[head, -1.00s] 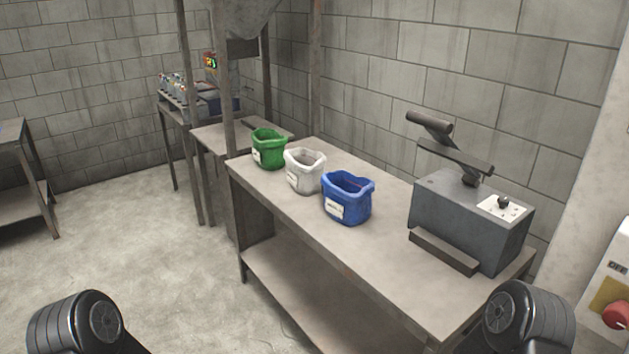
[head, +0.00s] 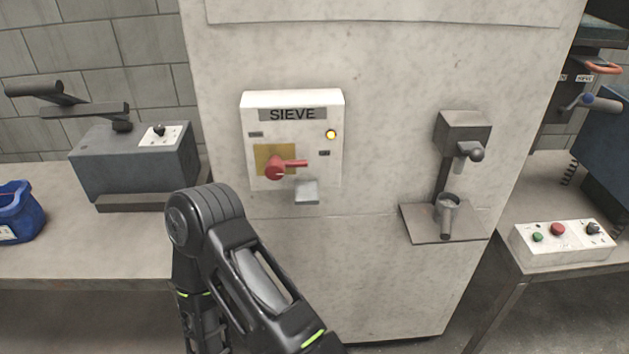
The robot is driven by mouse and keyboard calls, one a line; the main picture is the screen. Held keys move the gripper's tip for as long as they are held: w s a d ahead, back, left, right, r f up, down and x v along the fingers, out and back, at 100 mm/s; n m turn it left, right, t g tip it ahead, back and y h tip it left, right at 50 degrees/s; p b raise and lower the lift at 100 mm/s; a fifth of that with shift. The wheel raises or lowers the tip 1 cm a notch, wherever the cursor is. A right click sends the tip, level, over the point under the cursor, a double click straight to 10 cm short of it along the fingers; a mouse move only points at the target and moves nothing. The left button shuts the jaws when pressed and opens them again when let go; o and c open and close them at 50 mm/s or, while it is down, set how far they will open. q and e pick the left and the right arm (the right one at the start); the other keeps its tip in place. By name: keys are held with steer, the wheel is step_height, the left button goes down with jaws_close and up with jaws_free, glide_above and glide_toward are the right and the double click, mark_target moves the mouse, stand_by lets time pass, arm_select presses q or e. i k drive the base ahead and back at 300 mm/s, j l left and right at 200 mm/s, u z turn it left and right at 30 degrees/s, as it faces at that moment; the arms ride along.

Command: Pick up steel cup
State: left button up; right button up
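The cup's lower part is hard to make out at this size. Neither of my grippers is in view. Only a bent black link of one of my arms shows at lower centre left, well left of the cup.
A white SIEVE control box (head: 325,150) with a red switch handle (head: 275,167) is left of the cup. A button box (head: 562,243) sits on the right table.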

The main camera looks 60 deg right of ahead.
mark_target(447, 203)
steer(key=z, duration=0.5)
steer(key=j+z, duration=0.1)
steer(key=z, duration=0.35)
steer(key=k+z, duration=0.1)
steer(key=z, duration=1.4)
steer(key=k+z, duration=0.1)
steer(key=z, duration=0.35)
